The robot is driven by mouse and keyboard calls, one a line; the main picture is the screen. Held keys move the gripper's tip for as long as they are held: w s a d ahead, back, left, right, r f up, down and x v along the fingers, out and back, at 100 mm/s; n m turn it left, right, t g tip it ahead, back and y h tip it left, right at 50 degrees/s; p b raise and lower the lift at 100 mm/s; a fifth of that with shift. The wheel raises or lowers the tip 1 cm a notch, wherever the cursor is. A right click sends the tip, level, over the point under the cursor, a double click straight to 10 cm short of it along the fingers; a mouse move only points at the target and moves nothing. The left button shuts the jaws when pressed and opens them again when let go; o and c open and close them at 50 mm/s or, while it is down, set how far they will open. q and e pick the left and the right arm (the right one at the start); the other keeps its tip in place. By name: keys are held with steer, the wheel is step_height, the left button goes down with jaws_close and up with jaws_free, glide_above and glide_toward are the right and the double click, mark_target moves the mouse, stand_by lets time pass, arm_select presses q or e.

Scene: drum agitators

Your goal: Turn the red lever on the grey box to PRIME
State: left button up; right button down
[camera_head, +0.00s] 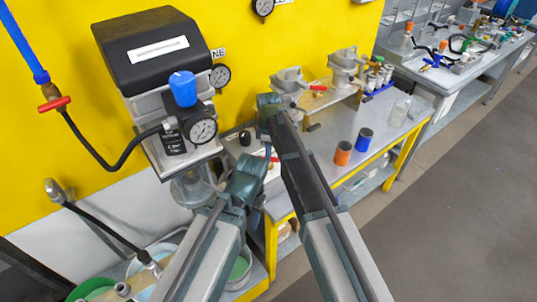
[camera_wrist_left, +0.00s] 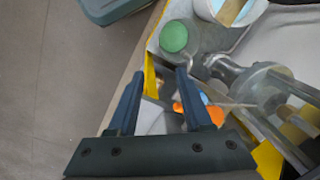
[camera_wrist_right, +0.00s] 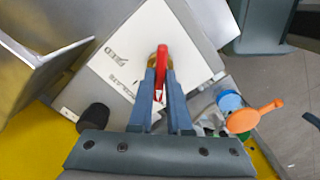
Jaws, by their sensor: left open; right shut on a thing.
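The red lever (camera_wrist_right: 161,58) stands over a white label plate (camera_wrist_right: 125,50) on the grey box (camera_wrist_right: 196,28) in the right wrist view. The word FEED and part of another word are readable on the plate; I cannot make out PRIME. My right gripper (camera_wrist_right: 161,72) is shut on the lever, with a finger on each side. In the head view a bit of the red lever (camera_head: 274,159) shows beside my right arm, which hides most of the box. My left gripper (camera_wrist_left: 159,75) is open and empty, away from the lever, over bench clutter.
A black knob (camera_wrist_right: 93,118) stands left of the right fingers; a blue cap (camera_wrist_right: 229,101) and an orange piece (camera_wrist_right: 252,116) are at the right. A black-topped pump unit with gauge (camera_head: 203,130) stands left. Orange (camera_head: 343,153) and blue (camera_head: 364,139) cylinders stand on the bench.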

stand_by(0.4)
steer(key=c, duration=0.9)
jaws_free()
steer(key=shift+o, duration=0.2)
steer(key=shift+r, duration=0.1)
step_height(320, 180, up, 14)
steer(key=p, duration=1.3)
steer(key=shift+p, duration=0.4)
steer(key=shift+f, duration=0.2)
